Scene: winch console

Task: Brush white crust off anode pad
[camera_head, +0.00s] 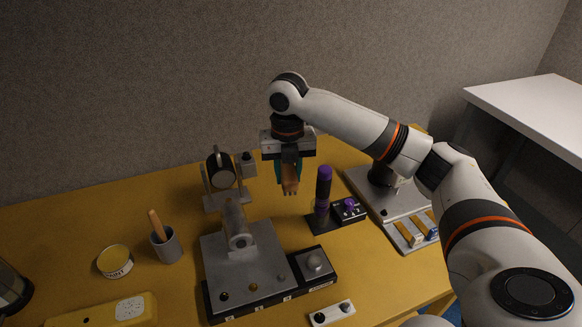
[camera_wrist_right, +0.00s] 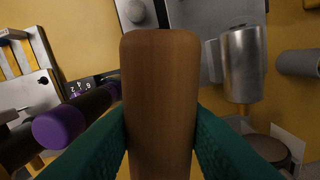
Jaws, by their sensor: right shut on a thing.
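My right gripper (camera_head: 289,176) is shut on a wooden-handled tool (camera_head: 290,187) and holds it above the table, behind the grey winch console. In the right wrist view the tool's brown handle (camera_wrist_right: 160,95) stands between the teal fingers and hides what is behind it. Its working end cannot be made out. I cannot pick out the anode pad or any white crust for certain. My left gripper is not in view.
A purple-topped lever (camera_head: 323,190) stands close right of the gripper. The grey console (camera_head: 219,262) is in front. A cup (camera_head: 167,246) with a wooden handle in it and a yellow tin (camera_head: 115,262) stand at left. A plate with small blocks (camera_head: 401,235) lies at right.

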